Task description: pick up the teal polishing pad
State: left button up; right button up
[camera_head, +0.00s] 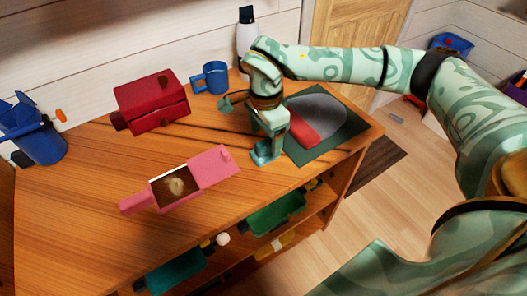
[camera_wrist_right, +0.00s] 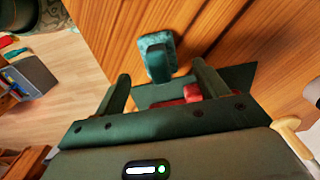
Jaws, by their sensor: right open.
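The teal polishing pad (camera_head: 264,154) lies on the wooden tabletop near its front edge, just left of a dark green mat. In the right wrist view the pad (camera_wrist_right: 159,55) shows a flat base with a raised grip on top. My right gripper (camera_head: 270,124) is above the pad, pointing down, and partly hides it in the head view. In the wrist view the two fingers of the right gripper (camera_wrist_right: 163,77) are apart, and the pad's grip lies between and just beyond their tips. I cannot tell whether they touch it. My left gripper is out of view.
The dark green mat (camera_head: 336,146) bears a red block (camera_head: 302,131) and a grey round patch. A pink box (camera_head: 213,166), red box (camera_head: 152,103), blue mug (camera_head: 211,78), white bottle (camera_head: 246,35) and blue bucket (camera_head: 37,140) stand around. Bins (camera_head: 276,213) sit on the shelf below.

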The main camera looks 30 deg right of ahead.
aim_at(266, 141)
notch_tip(266, 141, down, 5)
jog(key=shift+d+r+b, duration=0.15)
jog(key=shift+b, duration=0.75)
jog(key=shift+r, duration=0.15)
jog(key=shift+c, duration=1)
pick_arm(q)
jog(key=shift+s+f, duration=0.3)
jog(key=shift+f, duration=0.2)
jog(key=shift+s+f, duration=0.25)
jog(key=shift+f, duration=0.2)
pick_arm(e)
jog(key=c, duration=0.8)
jog(key=shift+c, duration=0.2)
jog(key=shift+r+p, duration=0.35)
jog(key=shift+r, duration=0.15)
notch_tip(266, 141, up, 3)
jog(key=shift+p, duration=0.85)
pick_arm(q)
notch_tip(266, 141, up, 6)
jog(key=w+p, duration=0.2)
jog(key=p, duration=0.2)
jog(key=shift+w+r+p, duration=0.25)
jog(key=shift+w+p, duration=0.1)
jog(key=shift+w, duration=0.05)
pick_arm(e)
jog(key=s+a+r, duration=0.6)
jog(key=s+r, duration=0.3)
jog(key=s, duration=0.3)
jog(key=shift+s+a, duration=0.2)
jog(key=shift+a, duration=0.15)
